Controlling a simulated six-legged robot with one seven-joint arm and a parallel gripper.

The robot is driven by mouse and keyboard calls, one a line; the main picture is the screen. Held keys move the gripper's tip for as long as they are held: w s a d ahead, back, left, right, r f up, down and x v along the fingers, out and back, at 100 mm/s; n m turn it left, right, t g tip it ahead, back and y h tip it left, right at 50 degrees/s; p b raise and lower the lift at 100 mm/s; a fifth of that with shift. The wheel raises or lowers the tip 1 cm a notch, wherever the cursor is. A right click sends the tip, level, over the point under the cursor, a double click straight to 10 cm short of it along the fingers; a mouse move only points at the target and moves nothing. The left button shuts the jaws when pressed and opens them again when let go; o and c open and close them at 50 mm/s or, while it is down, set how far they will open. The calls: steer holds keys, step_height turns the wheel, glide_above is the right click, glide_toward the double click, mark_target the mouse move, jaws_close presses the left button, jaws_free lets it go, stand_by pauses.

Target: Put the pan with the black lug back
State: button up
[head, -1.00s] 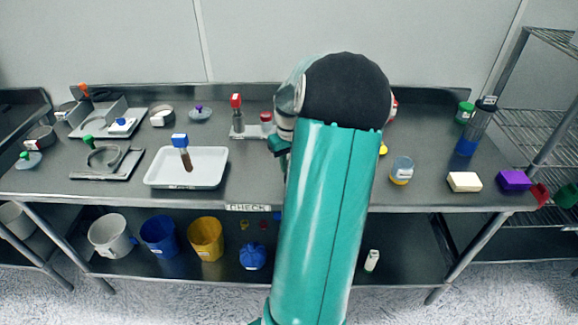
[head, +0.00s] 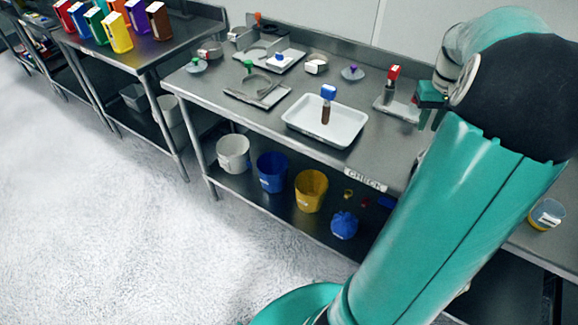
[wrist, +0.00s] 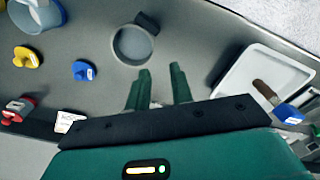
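The pan with the black lug (wrist: 132,46) shows in the wrist view as a round grey shallow pan lying on the steel bench. Its black lug (wrist: 148,22) sticks out at the rim toward the upper right. My gripper (wrist: 160,82) has its two green fingers apart with nothing between them. In that view the fingertips appear just below the pan, apart from it. In the head view my gripper (head: 430,105) is partly hidden by my arm. This pan cannot be made out there.
A white tray (head: 292,124) holds a blue-capped tube (head: 327,103). A red-capped vial (head: 391,84) stands near my gripper. Blue (wrist: 84,70) and yellow (wrist: 28,57) knobbed pieces lie left in the wrist view. Buckets (head: 272,172) stand on the lower shelf.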

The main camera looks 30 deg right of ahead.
steer(key=w+a+r+n+t+h, duration=0.1)
steer(key=w+a+r, duration=0.1)
steer(key=a, duration=0.6)
steer(key=w+a+r+n, duration=0.1)
steer(key=w+a+r, duration=0.15)
steer(key=a, duration=0.65)
steer(key=w+a+r+n+t+h, duration=0.1)
steer(key=w+a+r, duration=0.15)
steer(key=a, duration=0.55)
steer(key=s+a+f+n+t+y, duration=0.1)
steer(key=s+a, duration=0.2)
steer(key=a, duration=0.6)
steer(key=s+a+n+t+y, duration=0.1)
steer(key=s+a, duration=0.3)
steer(key=a, duration=0.6)
steer(key=shift+a+f+n+t, duration=0.2)
steer(key=shift+f+n+t, duration=0.15)
steer(key=shift+n+t, duration=0.45)
steer(key=shift+s+d, duration=0.1)
steer(key=shift+d, duration=0.05)
